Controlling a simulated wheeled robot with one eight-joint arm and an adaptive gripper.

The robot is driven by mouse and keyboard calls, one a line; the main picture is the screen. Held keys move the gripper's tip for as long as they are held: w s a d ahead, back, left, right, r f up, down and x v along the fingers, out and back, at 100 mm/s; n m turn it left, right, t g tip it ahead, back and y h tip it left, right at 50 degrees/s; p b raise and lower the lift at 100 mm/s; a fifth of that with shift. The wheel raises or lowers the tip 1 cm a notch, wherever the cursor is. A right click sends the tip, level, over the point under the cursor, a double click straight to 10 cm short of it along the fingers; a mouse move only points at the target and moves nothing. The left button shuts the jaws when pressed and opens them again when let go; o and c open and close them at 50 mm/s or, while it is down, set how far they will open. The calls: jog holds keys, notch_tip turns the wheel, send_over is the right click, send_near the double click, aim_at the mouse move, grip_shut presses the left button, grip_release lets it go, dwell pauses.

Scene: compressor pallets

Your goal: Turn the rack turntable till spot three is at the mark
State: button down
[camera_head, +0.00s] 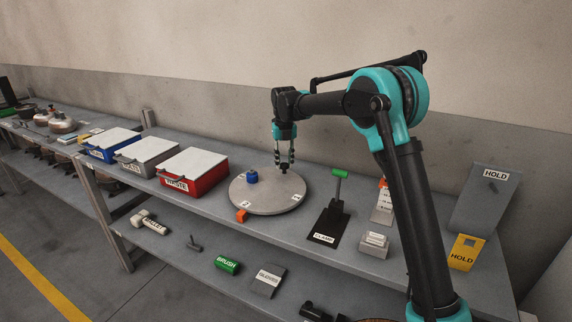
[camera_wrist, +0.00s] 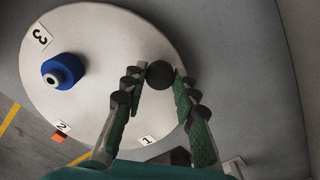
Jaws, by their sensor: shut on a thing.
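The round pale turntable (camera_head: 268,202) lies on the upper shelf, and it also shows in the wrist view (camera_wrist: 105,100). Its labels read 3 (camera_wrist: 41,37), 2 (camera_wrist: 62,126) and 1 (camera_wrist: 147,140). A blue cylindrical part with a grey centre (camera_wrist: 62,71) stands on the disc beside label 3. The orange mark (camera_head: 241,216) sits just outside the rim, next to label 2. My gripper (camera_head: 284,168) points down at the disc's back right edge. It is shut on a dark round knob (camera_wrist: 160,73), partly hidden by the fingers in the head view.
A red bin (camera_head: 192,183), a grey bin and a blue bin stand left of the turntable. A black clamp with a green handle (camera_head: 340,173) stands close on its right. The wall is behind. Several small items lie on the lower shelf.

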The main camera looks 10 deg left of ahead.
jog(key=shift+w+a, duration=0.1)
dwell(0.5)
jog(key=c, duration=1.2)
grip_release()
notch_tip(320, 180, up, 12)
jog(key=shift+c, duration=0.4)
